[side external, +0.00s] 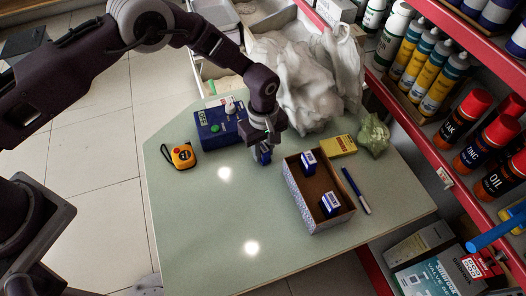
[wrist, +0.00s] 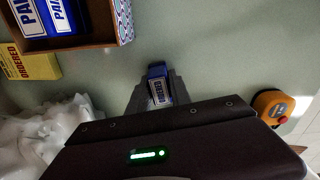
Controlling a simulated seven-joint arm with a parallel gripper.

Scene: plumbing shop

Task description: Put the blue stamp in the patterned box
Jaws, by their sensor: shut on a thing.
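My gripper (side external: 264,152) is shut on a small blue stamp (wrist: 158,86) with a white label. In the wrist view the stamp sits between my two fingers. In the side view only a bit of its blue body shows under the fingers, close to the table; I cannot tell whether it touches the tabletop. The patterned box (side external: 296,202) is open-topped, brown inside, and stands to the right of my gripper. Two blue stamps with white labels, one at the back (side external: 308,161) and one at the front (side external: 331,204), lie in it. Its patterned wall shows at top left in the wrist view (wrist: 125,18).
A blue case (side external: 213,127) and a yellow tape measure (side external: 182,156) lie left of my gripper. A yellow pad (side external: 338,146), a green bag (side external: 374,134) and a blue pen (side external: 355,190) lie around the box. White plastic (side external: 312,80) is heaped behind. The front left tabletop is clear.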

